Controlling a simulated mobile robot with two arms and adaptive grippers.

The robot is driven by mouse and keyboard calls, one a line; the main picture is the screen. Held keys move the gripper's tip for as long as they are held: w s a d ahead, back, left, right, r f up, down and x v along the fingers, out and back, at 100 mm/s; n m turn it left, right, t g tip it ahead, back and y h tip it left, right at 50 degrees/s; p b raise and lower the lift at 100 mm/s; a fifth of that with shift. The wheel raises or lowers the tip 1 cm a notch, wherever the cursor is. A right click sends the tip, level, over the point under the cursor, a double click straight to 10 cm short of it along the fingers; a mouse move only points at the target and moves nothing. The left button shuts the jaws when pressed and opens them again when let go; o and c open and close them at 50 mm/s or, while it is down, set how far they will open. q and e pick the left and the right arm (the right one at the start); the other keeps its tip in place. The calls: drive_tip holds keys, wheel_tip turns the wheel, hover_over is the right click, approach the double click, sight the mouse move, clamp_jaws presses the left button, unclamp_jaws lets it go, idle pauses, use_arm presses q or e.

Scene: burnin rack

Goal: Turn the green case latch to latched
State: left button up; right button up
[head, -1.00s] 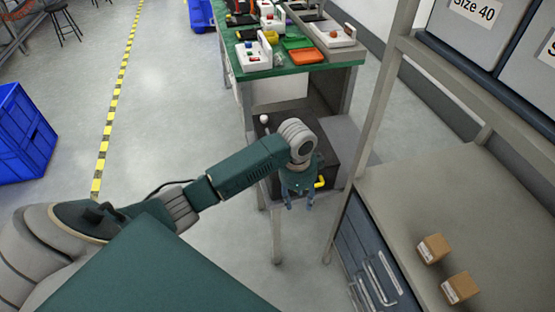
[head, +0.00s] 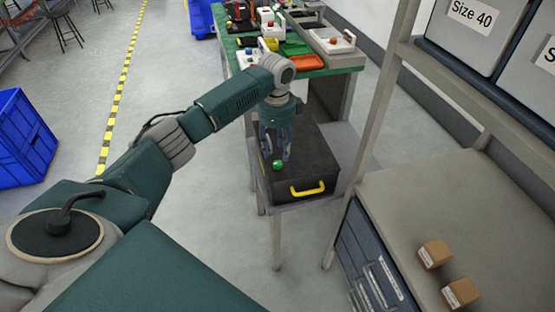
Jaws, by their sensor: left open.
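A dark case (head: 316,158) with a yellow handle (head: 307,189) on its front sits on a small grey stand. A round green knob (head: 278,165), which looks like the green case latch, shows on the case near its front left. My left gripper (head: 274,160) points down over the left part of the case, its fingers apart and just behind the green knob. I cannot tell whether a finger touches the knob. The gripper and arm hide the back left of the case. My right gripper is not in view.
A green-topped workbench (head: 345,61) with small devices and an orange tray (head: 306,62) stands behind the case. A grey shelf (head: 440,200) with two small cartons (head: 434,254) is at right. A blue crate (head: 22,140) stands at far left. Floor left of the stand is clear.

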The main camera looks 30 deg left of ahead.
sight(277, 163)
use_arm(q)
wheel_tip(277, 163, down, 6)
drive_tip(key=shift+w+a+r, duration=0.1)
clamp_jaws()
